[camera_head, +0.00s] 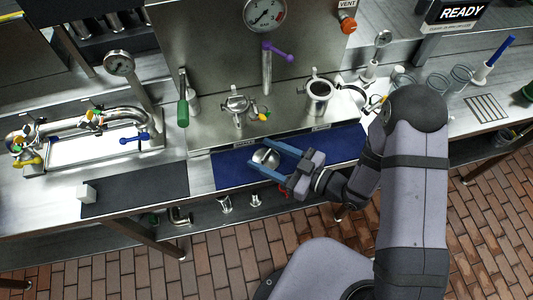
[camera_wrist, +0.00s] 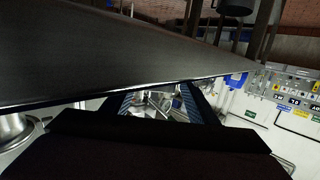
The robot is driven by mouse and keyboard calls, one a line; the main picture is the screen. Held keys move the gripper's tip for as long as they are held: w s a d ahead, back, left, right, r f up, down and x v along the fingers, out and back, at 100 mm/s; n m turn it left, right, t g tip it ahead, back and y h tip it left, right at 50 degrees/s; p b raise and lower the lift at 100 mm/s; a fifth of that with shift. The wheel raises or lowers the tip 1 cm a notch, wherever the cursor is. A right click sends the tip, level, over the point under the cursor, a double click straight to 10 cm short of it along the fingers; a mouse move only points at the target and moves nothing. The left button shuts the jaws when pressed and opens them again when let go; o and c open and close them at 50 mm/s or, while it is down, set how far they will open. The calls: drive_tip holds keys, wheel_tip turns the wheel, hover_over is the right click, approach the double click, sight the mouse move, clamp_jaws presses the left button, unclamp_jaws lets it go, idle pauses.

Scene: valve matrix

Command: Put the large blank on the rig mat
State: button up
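A round, shiny silver piece (camera_head: 266,158), which looks like the large blank, is at the blue mat (camera_head: 228,172) on the bench front. My gripper (camera_head: 265,152) reaches in from the right, its two blue fingers spread on either side of the piece. I cannot tell whether they touch it or whether it rests on the mat. In the wrist view my fingers (camera_wrist: 160,103) stand apart, with blurred bright metal between them. A dark grey mat (camera_head: 135,190) lies to the left. I cannot tell which mat is the rig mat.
A white cube (camera_head: 87,193) stands at the grey mat's left end. Behind the blue mat are a green-handled lever (camera_head: 183,112), a metal pot (camera_head: 319,95) and a purple-handled valve (camera_head: 276,52). A piped rig (camera_head: 95,140) stands at left. Most of the grey mat is clear.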

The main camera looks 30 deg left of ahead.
drive_tip(key=shift+d+r, duration=0.1)
drive_tip(key=shift+r, duration=0.1)
drive_tip(key=d+r+b, duration=0.1)
drive_tip(key=d+b, duration=0.1)
drive_tip(key=d, duration=0.9)
drive_tip(key=shift+d+r+b, duration=0.35)
drive_tip(key=shift+r, duration=0.05)
